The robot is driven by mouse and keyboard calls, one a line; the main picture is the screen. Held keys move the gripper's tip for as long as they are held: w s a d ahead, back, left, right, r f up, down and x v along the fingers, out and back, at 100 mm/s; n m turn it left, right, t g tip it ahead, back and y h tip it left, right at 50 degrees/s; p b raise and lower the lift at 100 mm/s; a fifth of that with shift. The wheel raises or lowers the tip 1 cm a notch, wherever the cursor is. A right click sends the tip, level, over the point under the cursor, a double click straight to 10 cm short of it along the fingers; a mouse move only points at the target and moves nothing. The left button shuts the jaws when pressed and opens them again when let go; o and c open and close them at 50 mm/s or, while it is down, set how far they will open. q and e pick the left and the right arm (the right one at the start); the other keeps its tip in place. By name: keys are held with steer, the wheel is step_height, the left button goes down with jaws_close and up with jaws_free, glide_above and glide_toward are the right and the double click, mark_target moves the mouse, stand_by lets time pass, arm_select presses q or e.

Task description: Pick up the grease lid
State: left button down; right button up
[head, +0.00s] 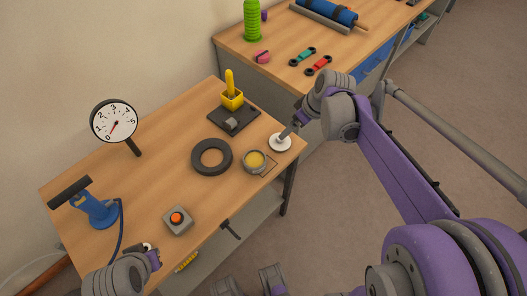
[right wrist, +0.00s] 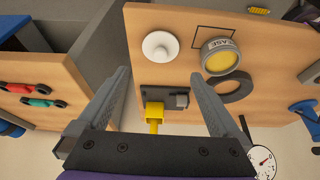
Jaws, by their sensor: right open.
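The grease lid is a white disc with a small raised knob (head: 280,145), lying on the wooden workbench near its right corner. In the right wrist view the lid (right wrist: 160,45) lies on the bench beyond the fingertips, between their lines. My right gripper (right wrist: 159,76) is open and empty, its fingers apart from the lid. In the head view my right gripper (head: 289,132) is over the lid's upper right edge. The open grease tin (head: 254,160) with yellow grease stands beside the lid; its label shows in the wrist view (right wrist: 220,57). My left gripper (head: 151,257) is by the bench's front left edge.
A black tyre-like ring (head: 211,156) lies left of the tin. A dark plate (head: 235,122) with a yellow holder (head: 232,101) is behind. A gauge (head: 114,121), blue pump (head: 96,209) and orange button box (head: 177,219) are further left. A second bench (head: 282,49) stands behind.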

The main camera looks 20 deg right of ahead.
arm_select(q)
steer(key=shift+s+a+f, duration=0.2)
steer(key=shift+a+f, duration=0.05)
steer(key=shift+a, duration=0.25)
steer(key=shift+d+f+b, duration=0.15)
steer(key=shift+f+b, duration=0.2)
steer(key=shift+b, duration=0.15)
arm_select(e)
glide_above(286, 145)
step_height(286, 145, down, 5)
steer(key=shift+f, duration=0.15)
arm_select(q)
steer(key=shift+f+b, duration=0.4)
steer(key=shift+f, duration=0.05)
arm_select(e)
steer(key=x, duration=0.6)
steer(key=shift+a, duration=0.25)
steer(key=c, duration=1)
steer(key=shift+o, duration=0.2)
steer(key=shift+r, duration=0.2)
